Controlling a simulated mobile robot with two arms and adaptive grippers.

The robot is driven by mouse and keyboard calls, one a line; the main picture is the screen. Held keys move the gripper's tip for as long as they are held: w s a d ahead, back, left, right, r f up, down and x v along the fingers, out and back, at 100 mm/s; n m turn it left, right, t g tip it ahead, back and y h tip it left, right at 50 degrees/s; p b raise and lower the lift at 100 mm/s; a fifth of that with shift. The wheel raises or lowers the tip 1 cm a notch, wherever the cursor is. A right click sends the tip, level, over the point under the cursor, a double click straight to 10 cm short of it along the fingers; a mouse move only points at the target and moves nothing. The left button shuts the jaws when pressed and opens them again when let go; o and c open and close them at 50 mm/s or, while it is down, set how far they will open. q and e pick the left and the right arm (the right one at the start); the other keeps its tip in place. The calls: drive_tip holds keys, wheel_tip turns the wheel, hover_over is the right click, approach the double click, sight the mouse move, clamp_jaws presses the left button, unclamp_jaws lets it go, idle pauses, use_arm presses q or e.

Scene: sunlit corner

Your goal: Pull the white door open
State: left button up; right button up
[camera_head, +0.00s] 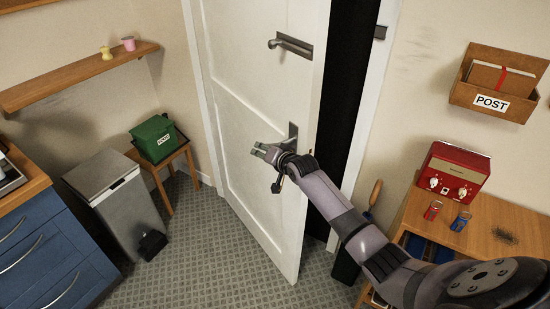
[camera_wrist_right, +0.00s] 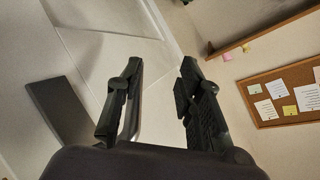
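The white door (camera_head: 252,75) stands ajar, with a dark gap along its right edge. A grey lever on a plate (camera_head: 292,45) is near its top. A second grey plate (camera_head: 293,132) sits lower, partly hidden by my right gripper (camera_head: 262,152). In the right wrist view the fingers of my right gripper (camera_wrist_right: 160,70) are apart. A grey bar (camera_wrist_right: 130,118) shows beside the left finger, inside the gap; I cannot tell whether they touch. A dark grey plate (camera_wrist_right: 60,112) lies left of it on the door. My left gripper is not in view.
A grey bin (camera_head: 115,200) and a stool with a green box (camera_head: 156,138) stand left of the door. Floor (camera_head: 235,270) before the door is clear.

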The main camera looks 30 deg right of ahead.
drive_tip(key=v, duration=0.8)
drive_tip(key=shift+s, duration=0.35)
drive_tip(key=shift+c, duration=0.4)
